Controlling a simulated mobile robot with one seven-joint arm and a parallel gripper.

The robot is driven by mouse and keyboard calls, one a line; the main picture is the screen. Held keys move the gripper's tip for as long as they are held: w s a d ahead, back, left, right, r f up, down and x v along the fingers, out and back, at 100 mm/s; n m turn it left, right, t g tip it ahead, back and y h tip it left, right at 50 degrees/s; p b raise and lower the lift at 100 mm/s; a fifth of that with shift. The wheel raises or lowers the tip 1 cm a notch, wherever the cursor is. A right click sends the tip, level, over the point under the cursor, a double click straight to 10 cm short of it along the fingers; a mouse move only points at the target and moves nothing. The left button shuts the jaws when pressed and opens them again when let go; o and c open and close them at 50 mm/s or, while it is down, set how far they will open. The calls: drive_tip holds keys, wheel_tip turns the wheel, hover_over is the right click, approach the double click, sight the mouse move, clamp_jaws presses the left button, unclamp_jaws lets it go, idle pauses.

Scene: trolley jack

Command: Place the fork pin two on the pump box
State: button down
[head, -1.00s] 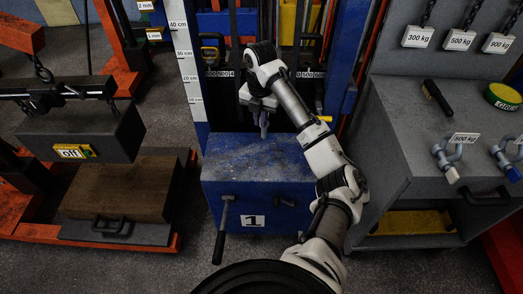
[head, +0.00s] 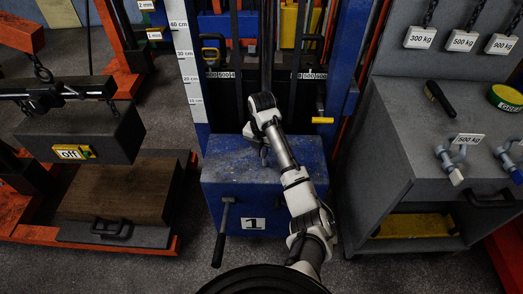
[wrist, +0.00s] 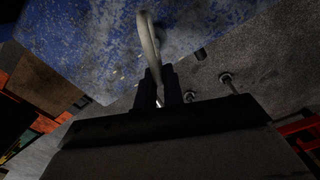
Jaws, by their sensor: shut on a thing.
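The pump box (head: 235,190) is the blue box with the label "1" on its front, in the middle of the head view. Its worn blue top also fills the upper part of the wrist view (wrist: 90,50). Whether the pin touches the box top cannot be told. In the head view the pin is mostly hidden by my wrist.
A black-handled lever (head: 222,230) stands at the box's front left. Behind it rises the blue frame (head: 344,90) with a ruler (head: 187,60). A grey cabinet (head: 392,140) with shackles (head: 449,165) and a brush (head: 438,100) stands right. The left part of the box top is clear.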

drive_tip(key=shift+f, duration=0.15)
drive_tip(key=c, duration=1.5)
unclamp_jaws()
wheel_tip(320, 180, up, 12)
drive_tip(key=shift+r+p, duration=0.2)
drive_tip(key=shift+p, duration=0.1)
